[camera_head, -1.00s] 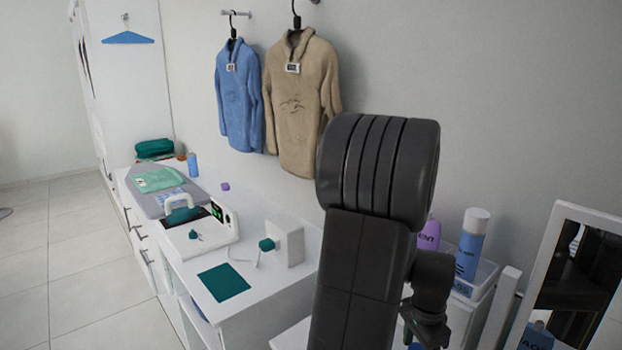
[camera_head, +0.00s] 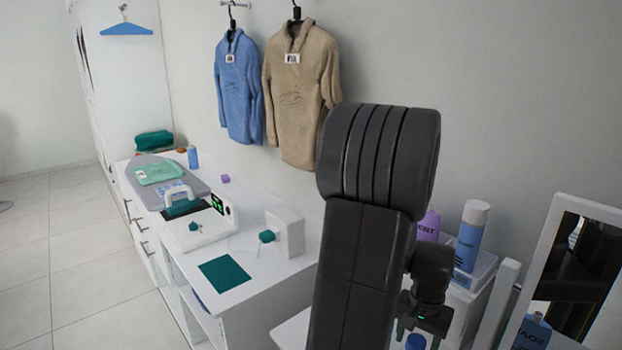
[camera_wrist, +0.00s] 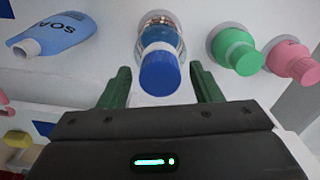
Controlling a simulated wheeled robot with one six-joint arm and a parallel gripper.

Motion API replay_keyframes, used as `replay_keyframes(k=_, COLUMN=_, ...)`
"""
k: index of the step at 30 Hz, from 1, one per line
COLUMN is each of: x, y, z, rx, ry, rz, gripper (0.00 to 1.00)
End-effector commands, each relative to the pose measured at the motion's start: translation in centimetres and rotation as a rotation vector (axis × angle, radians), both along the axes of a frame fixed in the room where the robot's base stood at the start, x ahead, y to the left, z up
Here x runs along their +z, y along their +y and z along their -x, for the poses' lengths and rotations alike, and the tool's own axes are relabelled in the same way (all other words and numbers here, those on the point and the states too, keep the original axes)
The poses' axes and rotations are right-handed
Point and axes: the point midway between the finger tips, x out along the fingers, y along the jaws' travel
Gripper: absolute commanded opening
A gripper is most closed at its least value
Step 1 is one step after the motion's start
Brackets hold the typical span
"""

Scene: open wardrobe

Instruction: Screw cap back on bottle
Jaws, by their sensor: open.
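My gripper (camera_wrist: 158,74) is open, with its two green fingers on either side of a blue cap (camera_wrist: 160,73). The cap is on or over the neck of a small clear bottle (camera_wrist: 160,32); I cannot tell whether it is screwed tight. The fingers appear apart from the cap. In the head view my gripper (camera_head: 418,337) points down, with the blue cap (camera_head: 416,342) between its fingers at the bottom edge.
A green bottle (camera_wrist: 234,50) and a pink bottle (camera_wrist: 290,61) stand close to the right. A white bin (camera_head: 478,270) holds a purple bottle (camera_head: 429,226) and a tall blue bottle (camera_head: 470,236). A framed mirror (camera_head: 570,262) stands at the right.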

Motion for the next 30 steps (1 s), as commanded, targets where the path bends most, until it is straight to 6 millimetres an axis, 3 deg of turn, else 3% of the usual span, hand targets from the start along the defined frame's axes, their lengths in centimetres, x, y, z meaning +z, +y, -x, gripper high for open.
replay_keyframes(k=19, x=-0.01, y=0.01, z=0.01, rx=0.723, ry=0.0, rz=0.0, gripper=0.58)
replay_keyframes(k=30, x=-0.01, y=0.0, z=0.0, rx=0.824, ry=0.0, rz=0.0, gripper=0.58)
